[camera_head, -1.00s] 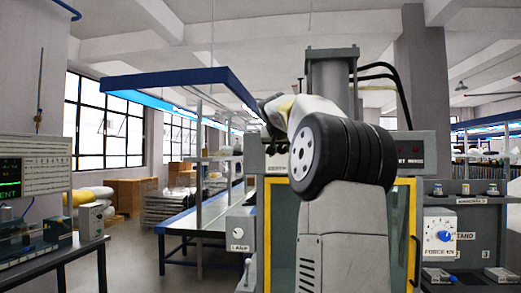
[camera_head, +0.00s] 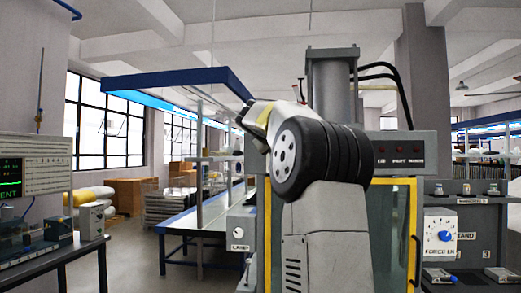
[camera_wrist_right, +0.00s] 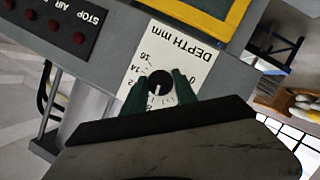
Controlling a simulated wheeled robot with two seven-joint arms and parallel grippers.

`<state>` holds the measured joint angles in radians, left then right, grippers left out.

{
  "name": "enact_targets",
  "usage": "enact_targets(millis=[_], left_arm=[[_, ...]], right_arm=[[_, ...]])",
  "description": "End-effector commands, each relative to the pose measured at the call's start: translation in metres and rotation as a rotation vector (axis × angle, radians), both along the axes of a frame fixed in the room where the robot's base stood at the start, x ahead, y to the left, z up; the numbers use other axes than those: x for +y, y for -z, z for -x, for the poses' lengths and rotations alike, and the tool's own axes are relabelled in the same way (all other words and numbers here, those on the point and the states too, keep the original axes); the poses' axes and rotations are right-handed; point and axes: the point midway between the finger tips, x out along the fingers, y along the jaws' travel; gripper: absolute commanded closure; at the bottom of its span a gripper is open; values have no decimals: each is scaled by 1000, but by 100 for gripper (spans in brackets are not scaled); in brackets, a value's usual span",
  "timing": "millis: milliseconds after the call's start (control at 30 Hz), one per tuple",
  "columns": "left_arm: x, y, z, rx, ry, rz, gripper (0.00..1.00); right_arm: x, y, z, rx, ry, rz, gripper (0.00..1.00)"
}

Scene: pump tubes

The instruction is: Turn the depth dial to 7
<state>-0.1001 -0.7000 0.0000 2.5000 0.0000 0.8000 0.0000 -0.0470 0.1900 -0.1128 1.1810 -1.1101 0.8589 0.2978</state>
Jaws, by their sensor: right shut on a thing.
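The depth dial (camera_wrist_right: 163,78) is a black round knob with a white pointer line, on a white plate marked "DEPTH mm" (camera_wrist_right: 190,42). The plate looks upside down in the right wrist view. The dark green fingers of my right gripper (camera_wrist_right: 160,76) are on either side of the knob and shut on it. In the head view my right arm hides the dial and gripper. My left gripper is not in view.
The grey press has a yellow-framed window (camera_head: 404,225) and a panel with red buttons (camera_head: 400,150). A lamp switch box (camera_head: 240,228) is at its left. A force dial (camera_head: 445,236) is on a grey stand at the right. A blue-edged bench (camera_head: 200,222) stands behind, left.

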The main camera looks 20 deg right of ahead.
Motion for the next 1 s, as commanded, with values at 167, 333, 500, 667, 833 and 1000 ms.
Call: enact_targets(millis=[167,333,500,667,833,1000], left_arm=[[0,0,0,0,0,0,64],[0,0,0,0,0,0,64],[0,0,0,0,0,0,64],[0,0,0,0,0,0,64],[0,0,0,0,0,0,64],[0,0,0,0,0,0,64]], right_arm=[[1,1,0,40,-2,62,100],[1,1,-1,58,-2,93,100],[1,1,-1,64,-2,104,100],[1,1,-1,64,-1,103,100],[1,1,-1,64,-1,102,60],[1,1,0,64,-1,102,45]])
